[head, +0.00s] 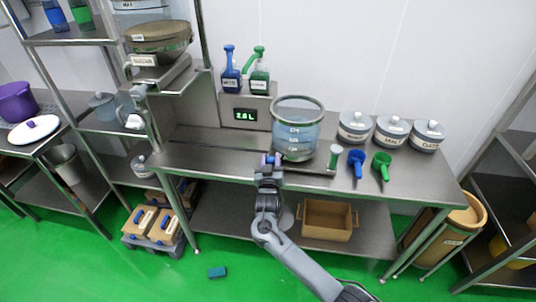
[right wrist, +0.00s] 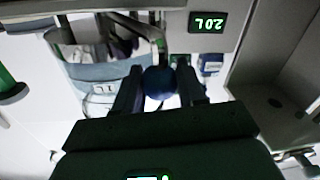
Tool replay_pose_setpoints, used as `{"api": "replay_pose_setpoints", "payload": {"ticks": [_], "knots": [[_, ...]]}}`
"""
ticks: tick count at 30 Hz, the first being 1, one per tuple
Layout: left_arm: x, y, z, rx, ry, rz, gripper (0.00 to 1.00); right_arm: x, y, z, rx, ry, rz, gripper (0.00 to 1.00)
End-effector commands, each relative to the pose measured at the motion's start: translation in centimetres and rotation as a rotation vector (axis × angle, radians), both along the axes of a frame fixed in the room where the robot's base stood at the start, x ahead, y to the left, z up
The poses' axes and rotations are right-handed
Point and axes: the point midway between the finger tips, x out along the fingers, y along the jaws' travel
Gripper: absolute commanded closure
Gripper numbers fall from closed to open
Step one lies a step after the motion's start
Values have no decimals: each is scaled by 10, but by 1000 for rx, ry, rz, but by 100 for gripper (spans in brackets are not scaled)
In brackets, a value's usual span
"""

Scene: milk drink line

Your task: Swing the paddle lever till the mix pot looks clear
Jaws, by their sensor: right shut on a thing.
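The mix pot (head: 298,132) is a clear vessel with volume marks, standing on the steel table. What is in it looks pale bluish and see-through in the head view. In the right wrist view the pot (right wrist: 95,75) shows upside down, with white and dark shapes behind its wall. My right gripper (head: 269,162) is at the pot's front left, at the table's front edge. In the right wrist view its jaws are shut on the round blue knob (right wrist: 160,82) of the paddle lever (right wrist: 140,27), a bent metal rod. My left gripper is not in view.
A display (head: 245,115) reading about 2.0 L stands behind the pot, under blue and green pump bottles (head: 259,80). Right of the pot are a green-topped cylinder (head: 334,158), a blue scoop (head: 356,160), a green scoop (head: 382,162) and lidded canisters (head: 390,130).

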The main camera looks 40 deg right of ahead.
Motion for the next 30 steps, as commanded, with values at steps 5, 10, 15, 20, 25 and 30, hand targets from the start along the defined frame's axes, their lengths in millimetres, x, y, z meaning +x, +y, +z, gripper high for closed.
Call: {"api": "replay_pose_setpoints", "payload": {"ticks": [5,10,15,20,25,30], "knots": [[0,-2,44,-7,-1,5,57,-23,-8,9,-4,7,137,100],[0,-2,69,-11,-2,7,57,-45,-19,8,-6,6,298,100],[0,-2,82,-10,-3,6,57,-64,-34,5,-6,4,460,100],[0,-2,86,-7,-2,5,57,-79,-49,3,-7,3,614,100],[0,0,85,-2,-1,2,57,-93,-68,2,-5,4,768,100],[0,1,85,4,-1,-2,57,-102,-84,1,-1,-1,849,100]]}}
